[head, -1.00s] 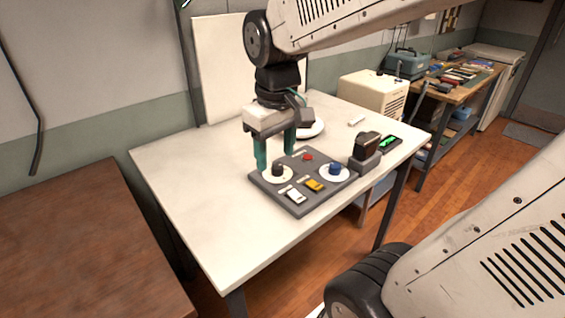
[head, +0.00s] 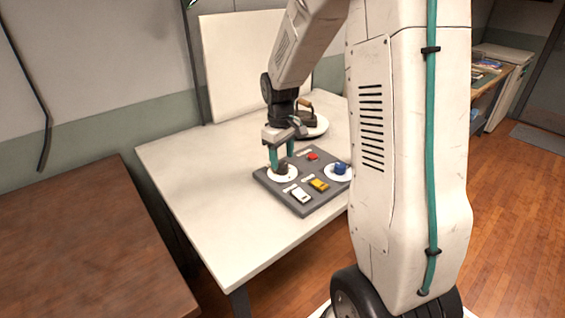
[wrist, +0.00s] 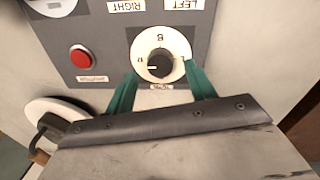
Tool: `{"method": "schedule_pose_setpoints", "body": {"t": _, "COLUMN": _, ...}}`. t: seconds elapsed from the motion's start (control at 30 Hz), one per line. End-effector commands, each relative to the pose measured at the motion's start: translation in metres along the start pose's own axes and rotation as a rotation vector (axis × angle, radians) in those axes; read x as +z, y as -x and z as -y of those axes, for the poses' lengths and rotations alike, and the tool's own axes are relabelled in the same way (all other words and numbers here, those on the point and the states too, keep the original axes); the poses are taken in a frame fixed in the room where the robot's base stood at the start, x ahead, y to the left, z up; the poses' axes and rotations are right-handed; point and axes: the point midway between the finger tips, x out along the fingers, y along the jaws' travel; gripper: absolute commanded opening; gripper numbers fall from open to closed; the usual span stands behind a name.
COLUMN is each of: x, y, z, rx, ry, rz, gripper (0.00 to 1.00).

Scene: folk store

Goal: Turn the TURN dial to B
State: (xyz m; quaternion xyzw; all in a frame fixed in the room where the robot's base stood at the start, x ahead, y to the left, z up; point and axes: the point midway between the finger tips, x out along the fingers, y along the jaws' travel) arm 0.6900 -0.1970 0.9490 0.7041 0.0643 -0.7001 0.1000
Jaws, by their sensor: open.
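The control panel (head: 268,180) lies on the white table. Its TURN dial is a dark knob (wrist: 160,64) on a round white face (wrist: 144,48); in the head view the face (head: 285,177) is at the panel's left corner. In the wrist view the labels are upside down. The B mark (wrist: 160,37) is above the knob, and the knob's white line points left, to a small mark too blurred to read. My gripper (wrist: 161,70) is open, its green fingers on both sides of the knob. In the head view my gripper (head: 281,160) is low over the dial. I cannot tell whether the fingers touch the knob.
The panel also bears a red button (head: 312,156), a blue knob (head: 340,168), a white switch (head: 299,194) and a yellow switch (head: 319,185). My arm hides the table's right side. The table's left is clear (head: 205,185).

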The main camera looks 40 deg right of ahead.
Motion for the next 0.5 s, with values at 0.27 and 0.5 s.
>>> {"method": "schedule_pose_setpoints", "body": {"t": 0.27, "x": 0.000, "y": -0.026, "z": 0.000, "rx": -0.001, "ry": 0.000, "rz": 0.001, "gripper": 0.55}}
{"method": "schedule_pose_setpoints", "body": {"t": 0.5, "x": 0.000, "y": -0.027, "z": 0.000, "rx": 0.000, "ry": -0.001, "rz": 0.000, "gripper": 0.55}}
